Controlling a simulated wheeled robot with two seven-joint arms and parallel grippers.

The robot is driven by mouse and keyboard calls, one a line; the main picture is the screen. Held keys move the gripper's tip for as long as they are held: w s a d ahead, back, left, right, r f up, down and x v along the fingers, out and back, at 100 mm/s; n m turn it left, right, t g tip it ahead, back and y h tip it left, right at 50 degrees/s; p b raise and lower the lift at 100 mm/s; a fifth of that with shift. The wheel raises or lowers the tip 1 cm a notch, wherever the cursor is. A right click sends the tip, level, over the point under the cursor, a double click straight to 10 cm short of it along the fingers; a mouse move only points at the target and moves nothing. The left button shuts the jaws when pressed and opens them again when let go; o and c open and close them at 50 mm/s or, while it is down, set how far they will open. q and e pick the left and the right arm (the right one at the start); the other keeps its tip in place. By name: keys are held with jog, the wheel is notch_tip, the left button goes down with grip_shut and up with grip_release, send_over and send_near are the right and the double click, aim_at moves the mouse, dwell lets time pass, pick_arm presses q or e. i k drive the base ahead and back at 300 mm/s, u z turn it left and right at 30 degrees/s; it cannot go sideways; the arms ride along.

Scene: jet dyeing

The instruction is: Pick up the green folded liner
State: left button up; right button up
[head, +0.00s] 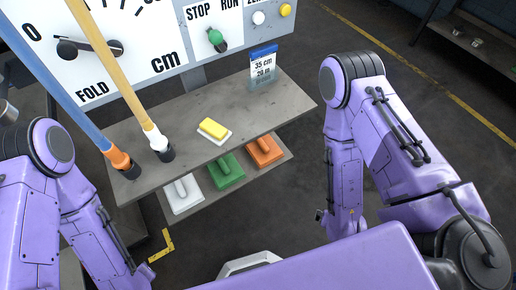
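The green folded liner (226,173) lies on the lower grey shelf, between a white one (182,196) on its left and an orange one (265,152) on its right. It looks like a flat green slab with a raised strip on top. The upper shelf's front edge is just behind and above it. My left arm comes in at the left and my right arm at the right, both bent downward. Neither gripper's fingertips show, and nothing of mine touches the green liner.
The upper shelf (205,160) holds a yellow block (213,128) on a white base, a small sign (263,68), and blue (68,88) and tan (118,68) poles. A dial panel (97,47) stands behind. Floor right of the lower shelf (284,157) is clear.

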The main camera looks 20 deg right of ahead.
aim_at(226, 172)
jog(key=u, duration=0.05)
jog(key=k, duration=0.5)
jog(key=z, duration=1.05)
jog(key=i, duration=0.95)
jog(key=u, duration=2.05)
